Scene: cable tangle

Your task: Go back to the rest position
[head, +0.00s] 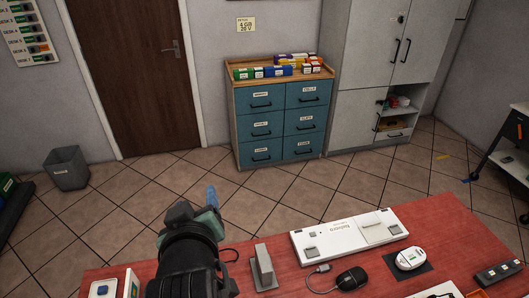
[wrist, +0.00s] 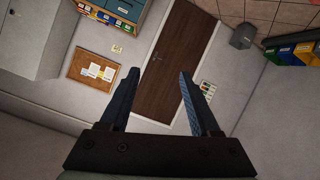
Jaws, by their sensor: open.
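My gripper (wrist: 158,80) shows in the wrist view with its two dark blue fingers spread apart. Nothing is between the fingers, and the view beyond them is of the door and walls. In the head view my arm rises at the front left of the red desk (head: 455,225), with my gripper (head: 214,197) seen partly at its far end. The gripper is raised clear of the things on the desk. Its fingertips are small in the head view and partly hidden by the wrist.
A blue drawer cabinet (head: 283,124), a brown door (head: 130,70) and a bin (head: 67,168) stand beyond.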

